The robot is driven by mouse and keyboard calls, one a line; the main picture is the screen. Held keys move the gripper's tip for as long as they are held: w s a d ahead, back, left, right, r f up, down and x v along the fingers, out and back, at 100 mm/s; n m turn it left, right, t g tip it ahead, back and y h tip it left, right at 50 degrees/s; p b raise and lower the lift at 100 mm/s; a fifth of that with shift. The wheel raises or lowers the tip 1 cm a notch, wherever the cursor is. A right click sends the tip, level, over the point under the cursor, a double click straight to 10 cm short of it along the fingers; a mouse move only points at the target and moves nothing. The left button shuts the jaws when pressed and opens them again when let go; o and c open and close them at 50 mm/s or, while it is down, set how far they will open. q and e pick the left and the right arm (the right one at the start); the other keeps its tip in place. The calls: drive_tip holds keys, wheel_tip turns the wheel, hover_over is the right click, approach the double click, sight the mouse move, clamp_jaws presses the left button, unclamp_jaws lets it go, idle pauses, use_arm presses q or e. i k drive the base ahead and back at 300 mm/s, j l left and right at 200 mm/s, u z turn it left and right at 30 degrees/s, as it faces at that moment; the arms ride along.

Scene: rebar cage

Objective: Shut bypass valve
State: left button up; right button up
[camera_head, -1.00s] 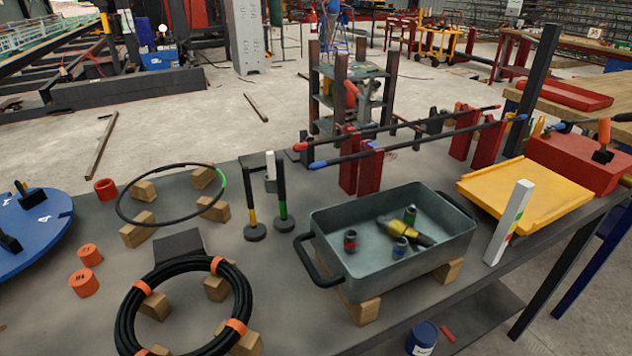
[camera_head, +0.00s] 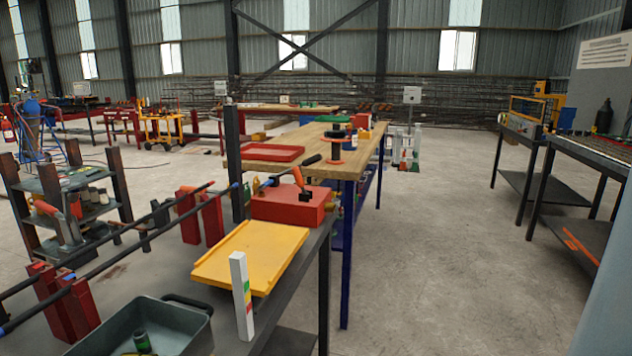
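I cannot make out a bypass valve for certain in the head view. A red block (camera_head: 290,205) at the far end of the near bench carries a long dark bar with a black grip and an upright orange handle (camera_head: 298,178). On the wooden table behind it stands a small fixture (camera_head: 334,147) with an orange-red disc base and dark top; it is too small to tell what it is. Neither of my grippers is in view.
The near dark bench holds a yellow tray (camera_head: 252,255), a white post (camera_head: 241,295) with coloured bands and a grey-green bin (camera_head: 150,328). A wooden table (camera_head: 355,160) stands behind. Dark benches (camera_head: 595,150) stand at right. The floor (camera_head: 440,240) between is open.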

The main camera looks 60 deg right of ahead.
sight(266, 184)
drive_tip(key=l+z, duration=0.1)
drive_tip(key=z, duration=0.4)
drive_tip(key=i+z, duration=0.1)
drive_tip(key=z, duration=0.35)
drive_tip(key=i+l+z, duration=0.1)
drive_tip(key=z, duration=0.4)
drive_tip(key=i+l+u, duration=0.1)
drive_tip(key=u, duration=0.35)
drive_tip(key=i+l+u, duration=0.1)
drive_tip(key=l+u, duration=0.15)
drive_tip(key=u, duration=0.15)
drive_tip(key=l+u, duration=0.2)
drive_tip(key=u, duration=0.25)
drive_tip(key=i+l, duration=0.05)
